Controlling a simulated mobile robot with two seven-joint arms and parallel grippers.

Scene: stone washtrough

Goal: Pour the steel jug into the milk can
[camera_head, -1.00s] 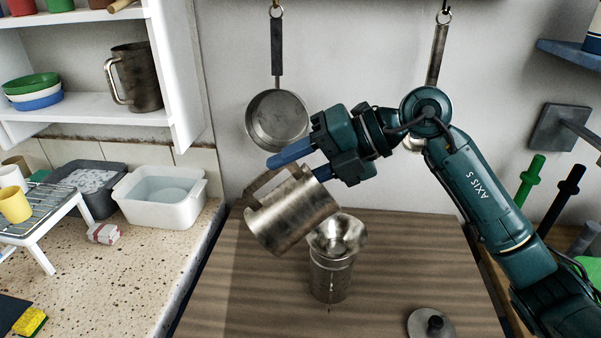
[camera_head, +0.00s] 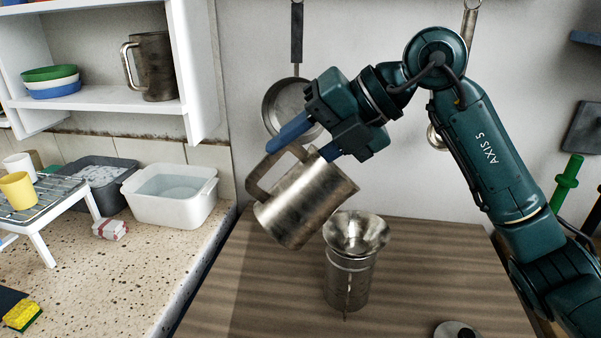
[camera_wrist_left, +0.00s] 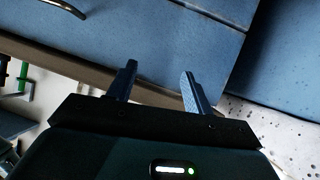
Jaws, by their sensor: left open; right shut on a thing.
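The steel jug (camera_head: 306,203) is held in the air by its handle in my right gripper (camera_head: 304,146), which is shut on it. The jug is tilted, its mouth end toward the right, above and left of the milk can (camera_head: 347,284). The steel milk can stands upright on the wooden table with a funnel-like metal top (camera_head: 357,232). I cannot see inside the jug or any stream between the two. My left gripper (camera_wrist_left: 160,82) shows only in the left wrist view, open and empty, in front of blue drawer fronts.
A round lid with a dark knob (camera_head: 456,331) lies on the wooden table (camera_head: 235,300) at the front right. The table left of the can is clear. A white basin (camera_head: 172,196) stands on the speckled counter. A pan (camera_head: 287,105) hangs behind my right gripper.

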